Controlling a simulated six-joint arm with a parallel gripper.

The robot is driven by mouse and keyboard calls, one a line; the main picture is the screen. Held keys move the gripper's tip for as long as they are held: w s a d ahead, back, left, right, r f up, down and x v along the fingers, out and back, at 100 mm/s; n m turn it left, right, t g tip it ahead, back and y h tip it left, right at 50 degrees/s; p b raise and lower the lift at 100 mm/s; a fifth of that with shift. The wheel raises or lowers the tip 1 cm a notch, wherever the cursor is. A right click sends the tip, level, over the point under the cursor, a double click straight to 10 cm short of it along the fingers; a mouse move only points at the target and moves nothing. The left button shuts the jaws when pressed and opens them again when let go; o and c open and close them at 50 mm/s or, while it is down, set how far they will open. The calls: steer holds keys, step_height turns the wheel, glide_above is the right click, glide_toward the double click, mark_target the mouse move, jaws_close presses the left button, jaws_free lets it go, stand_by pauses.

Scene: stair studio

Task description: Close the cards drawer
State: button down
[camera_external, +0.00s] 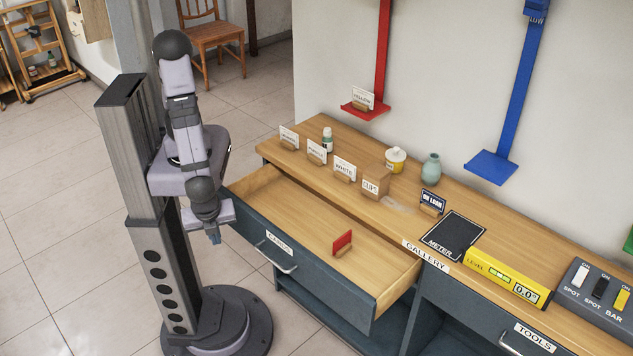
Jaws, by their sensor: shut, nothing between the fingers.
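The cards drawer (300,266) is pulled out from the bench, with a dark blue front, a "CARDS" label (278,243) and a metal bar handle (275,258). My gripper (215,239) is shut and empty. It hangs just left of the drawer's front left corner in the picture, apart from the handle as far as I can tell.
The bench top (290,160) holds several small signs, a bottle (327,140), a yellow tub (395,160), a vase (431,168) and a yellow level (507,278). A tools drawer (480,320) is at the lower right. Open tiled floor (60,220) lies to the left.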

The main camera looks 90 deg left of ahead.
steer(key=s+d+f+m+t+y+b, duration=0.1)
steer(key=s+d+f+m+t, duration=0.1)
steer(key=d+f+m+t, duration=0.25)
steer(key=w+d+r+m+t, duration=0.1)
steer(key=w+d+r+m, duration=0.4)
steer(key=w+r+m, duration=0.1)
steer(key=shift+w+m+t+y, duration=0.4)
steer(key=shift+w+m, duration=0.35)
steer(key=shift+m, duration=0.2)
steer(key=shift+f, duration=0.15)
steer(key=w+a+r+p+x, duration=0.1)
steer(key=p+x, duration=0.1)
steer(key=x, duration=1.1)
steer(key=shift+w+a+r, duration=0.15)
steer(key=shift+r, duration=0.2)
